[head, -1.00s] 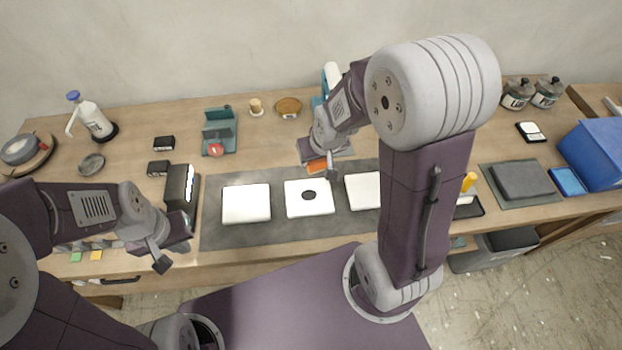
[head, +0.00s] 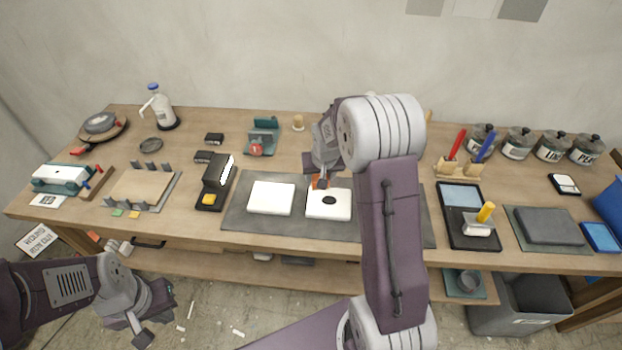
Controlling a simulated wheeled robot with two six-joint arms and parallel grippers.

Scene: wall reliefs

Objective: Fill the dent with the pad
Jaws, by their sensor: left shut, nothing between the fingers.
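Two white tiles show on a dark grey mat (head: 240,218). The left tile (head: 271,198) is plain; the right tile (head: 329,204) has a dark oval dent (head: 329,200) in its top. My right gripper (head: 321,180) is at the back edge of the dented tile, partly hidden by my own arm. An orange piece (head: 318,183) shows beside its fingers; I cannot tell whether it is held or whether it is the pad. My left gripper (head: 150,318) is shut and empty, low in front of the bench at the lower left. My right arm hides the mat's right part.
A black box-shaped tool (head: 217,172) stands left of the mat. A dark tray (head: 467,214) with a yellow-handled tool (head: 484,216) and a grey slab (head: 547,225) lie to the right. Several lidded jars (head: 517,144) stand at the back right. A wooden board (head: 143,188) lies at left.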

